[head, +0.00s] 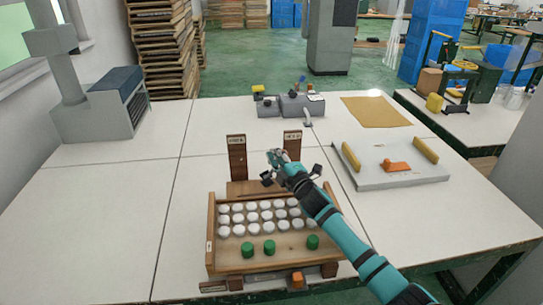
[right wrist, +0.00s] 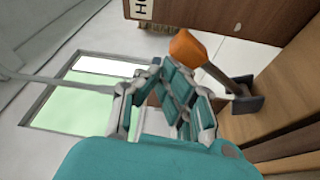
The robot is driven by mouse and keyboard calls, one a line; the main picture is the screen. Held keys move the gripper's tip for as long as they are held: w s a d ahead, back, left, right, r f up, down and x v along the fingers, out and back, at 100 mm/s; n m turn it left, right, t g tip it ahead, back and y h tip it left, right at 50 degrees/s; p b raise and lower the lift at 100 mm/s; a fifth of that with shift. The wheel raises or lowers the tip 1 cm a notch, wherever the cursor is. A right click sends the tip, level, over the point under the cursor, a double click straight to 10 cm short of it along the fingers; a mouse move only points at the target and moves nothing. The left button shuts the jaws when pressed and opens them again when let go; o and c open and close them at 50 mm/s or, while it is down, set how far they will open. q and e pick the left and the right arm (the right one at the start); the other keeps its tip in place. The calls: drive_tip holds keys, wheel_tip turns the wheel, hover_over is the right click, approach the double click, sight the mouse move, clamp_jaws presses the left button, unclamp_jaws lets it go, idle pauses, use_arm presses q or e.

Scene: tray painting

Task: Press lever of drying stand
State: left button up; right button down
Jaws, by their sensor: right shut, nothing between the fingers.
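The wooden drying stand (head: 237,159) stands at the table's middle, with two labelled upright posts at its back. Its tray (head: 211,240) holds rows of white round pieces and several green ones at the front. An orange block (head: 297,280) shows low at the stand's front. In the right wrist view, a lever with an orange knob (right wrist: 188,47) and dark shaft sits beside brown wood, just beyond my fingers. My right gripper (head: 275,160) is shut and empty, above the back of the stand near the right post. I cannot tell whether it touches the lever. My left gripper is out of view.
A grey board (head: 378,180) with yellow bars and an orange piece lies to the right. A grey device (head: 300,104) and a tan sheet (head: 375,111) are at the back. A grey vented machine (head: 105,110) stands far left. The table's left part is clear.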

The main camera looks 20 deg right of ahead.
drive_tip(key=shift+s+d+f, duration=0.1)
drive_tip(key=shift+d+f, duration=0.1)
drive_tip(key=shift+d, duration=0.2)
drive_tip(key=s, duration=1.1)
drive_tip(key=shift+s+f, duration=0.15)
drive_tip(key=shift+s, duration=0.25)
